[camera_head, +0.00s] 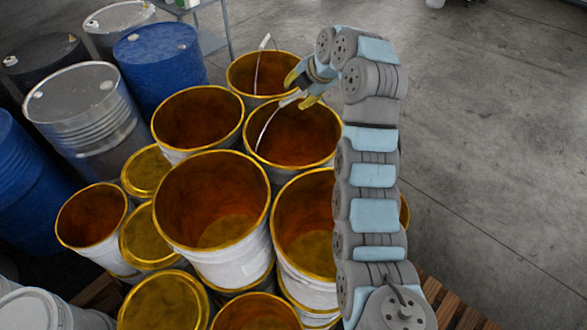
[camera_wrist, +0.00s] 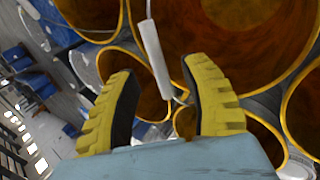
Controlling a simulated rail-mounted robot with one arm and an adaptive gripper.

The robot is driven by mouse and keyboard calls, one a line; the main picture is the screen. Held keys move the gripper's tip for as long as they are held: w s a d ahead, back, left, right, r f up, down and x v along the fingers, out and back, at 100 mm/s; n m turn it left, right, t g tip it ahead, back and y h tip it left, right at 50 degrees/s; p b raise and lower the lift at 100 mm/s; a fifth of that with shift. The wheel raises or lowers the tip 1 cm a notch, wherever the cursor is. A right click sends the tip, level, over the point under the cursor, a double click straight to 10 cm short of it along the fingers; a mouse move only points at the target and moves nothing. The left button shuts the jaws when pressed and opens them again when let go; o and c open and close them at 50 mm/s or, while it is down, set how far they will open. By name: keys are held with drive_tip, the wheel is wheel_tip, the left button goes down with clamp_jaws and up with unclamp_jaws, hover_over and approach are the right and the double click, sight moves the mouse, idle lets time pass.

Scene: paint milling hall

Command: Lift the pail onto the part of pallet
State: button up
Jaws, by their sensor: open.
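Several white pails with yellow rims and amber-brown insides stand close together and partly stacked in the head view. One open pail (camera_head: 300,132) near the back has a raised wire handle with a white grip (camera_head: 291,98). My gripper (camera_head: 304,89) is open above this pail's far rim, close to the grip. In the wrist view the white grip (camera_wrist: 155,58) lies beyond the gap between the yellow fingers of my gripper (camera_wrist: 160,92); I cannot tell whether they touch. A wooden pallet (camera_head: 455,306) shows at the lower right, mostly hidden by my arm and the pails.
Another pail (camera_head: 258,73) with a raised handle stands behind. Blue drums (camera_head: 160,65) and a grey drum (camera_head: 85,105) crowd the left. A blue-grey stand (camera_head: 222,30) is at the back. The concrete floor on the right (camera_head: 490,140) is clear.

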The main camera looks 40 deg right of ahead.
sight(294, 96)
drive_tip(key=shift+p+x, duration=0.5)
drive_tip(key=shift+x, duration=1.2)
drive_tip(key=shift+d, duration=0.1)
clamp_jaws()
drive_tip(key=shift+r, duration=0.1)
drive_tip(key=shift+r, duration=0.15)
